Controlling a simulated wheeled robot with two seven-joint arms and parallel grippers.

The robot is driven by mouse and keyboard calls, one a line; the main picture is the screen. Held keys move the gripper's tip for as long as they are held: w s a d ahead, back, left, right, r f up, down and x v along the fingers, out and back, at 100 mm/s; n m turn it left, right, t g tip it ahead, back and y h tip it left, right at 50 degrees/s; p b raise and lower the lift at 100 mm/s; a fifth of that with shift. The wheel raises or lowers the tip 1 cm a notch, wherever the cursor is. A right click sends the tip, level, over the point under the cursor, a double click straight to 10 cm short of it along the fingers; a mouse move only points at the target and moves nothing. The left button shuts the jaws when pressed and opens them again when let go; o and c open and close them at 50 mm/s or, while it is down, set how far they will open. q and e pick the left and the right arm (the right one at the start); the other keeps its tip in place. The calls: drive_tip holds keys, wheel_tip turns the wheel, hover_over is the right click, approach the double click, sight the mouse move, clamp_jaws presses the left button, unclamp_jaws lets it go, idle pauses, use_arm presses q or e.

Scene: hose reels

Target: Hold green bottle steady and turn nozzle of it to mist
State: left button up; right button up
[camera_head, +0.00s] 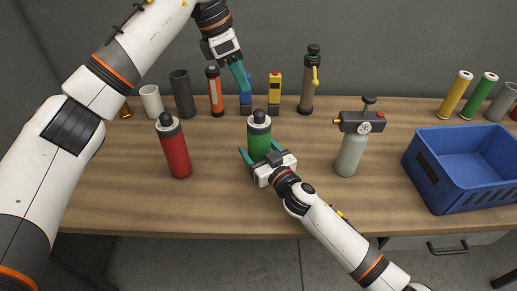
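My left gripper (240,76) hangs in the air behind and above the bottle, pointing down. Its teal fingers overlap in this view, so their opening is unclear. The nozzle's setting is too small to read.
A red bottle (174,148) stands left and a grey sprayer with a gauge (351,150) stands right. A blue crate (428,178) is at the right. Several tubes and tools line the back, including a yellow one (275,92) and a tall brown one (308,85). The front table edge is clear.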

drive_tip(key=c, duration=0.9)
use_arm(q)
drive_tip(key=shift+o, duration=1.1)
use_arm(e)
drive_tip(key=shift+c, duration=0.4)
use_arm(q)
drive_tip(key=shift+o, duration=0.4)
drive_tip(key=shift+d+f, duration=0.1)
drive_tip(key=shift+d, duration=0.1)
drive_tip(key=s+d+m+t+h, duration=0.2)
drive_tip(key=s+d+h, duration=0.1)
drive_tip(key=d+h, duration=0.4)
drive_tip(key=s+d+m+t+h, duration=0.2)
drive_tip(key=s+d+h, duration=0.2)
drive_tip(key=d+h, duration=0.3)
drive_tip(key=n+t+y, duration=1.2)
drive_tip(key=n+t, duration=0.1)
drive_tip(key=n, duration=0.3)
approach(257, 118)
drive_tip(key=x, duration=1.1)
drive_tip(key=shift+w+d, duration=0.1)
drive_tip(key=shift+w, duration=0.25)
